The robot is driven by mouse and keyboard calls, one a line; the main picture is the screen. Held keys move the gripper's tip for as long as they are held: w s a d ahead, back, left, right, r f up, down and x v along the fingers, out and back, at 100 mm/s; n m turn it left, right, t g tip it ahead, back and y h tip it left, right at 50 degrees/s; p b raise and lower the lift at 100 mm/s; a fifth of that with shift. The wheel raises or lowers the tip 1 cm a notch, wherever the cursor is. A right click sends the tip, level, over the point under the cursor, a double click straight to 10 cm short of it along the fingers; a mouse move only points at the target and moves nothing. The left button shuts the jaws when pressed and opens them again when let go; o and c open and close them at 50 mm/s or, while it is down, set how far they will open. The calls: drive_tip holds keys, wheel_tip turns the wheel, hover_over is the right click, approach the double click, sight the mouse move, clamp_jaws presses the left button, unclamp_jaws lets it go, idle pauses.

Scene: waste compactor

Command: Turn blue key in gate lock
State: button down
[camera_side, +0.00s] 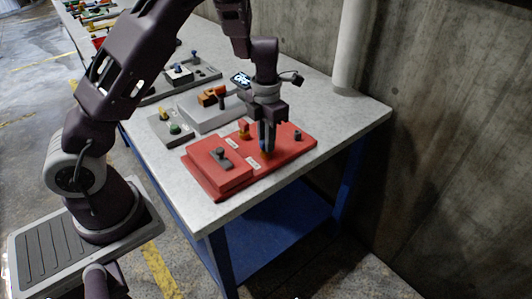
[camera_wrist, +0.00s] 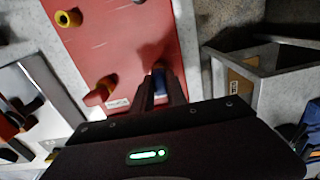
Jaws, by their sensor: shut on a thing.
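The red panel (camera_side: 285,150) lies on the grey workbench and fills the upper middle of the wrist view (camera_wrist: 120,42). My gripper (camera_side: 267,148) points straight down over the panel's right half. In the wrist view, its two dark fingers (camera_wrist: 160,88) are shut on the blue key (camera_wrist: 160,86), of which only a thin blue part shows between them.
A red-orange key (camera_side: 244,129) stands on the panel, also in the wrist view (camera_wrist: 100,92). A dark peg (camera_side: 298,135) and a raised red box with a grey knob (camera_side: 220,154) are on the panel too. Other panels stand behind-left. The bench's right corner is clear.

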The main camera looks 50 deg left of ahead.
drive_tip(key=shift+f, duration=0.1)
drive_tip(key=c, duration=1.3)
unclamp_jaws()
drive_tip(key=shift+o, duration=0.2)
drive_tip(key=shift+c, duration=0.4)
drive_tip(key=shift+r, duration=3.55)
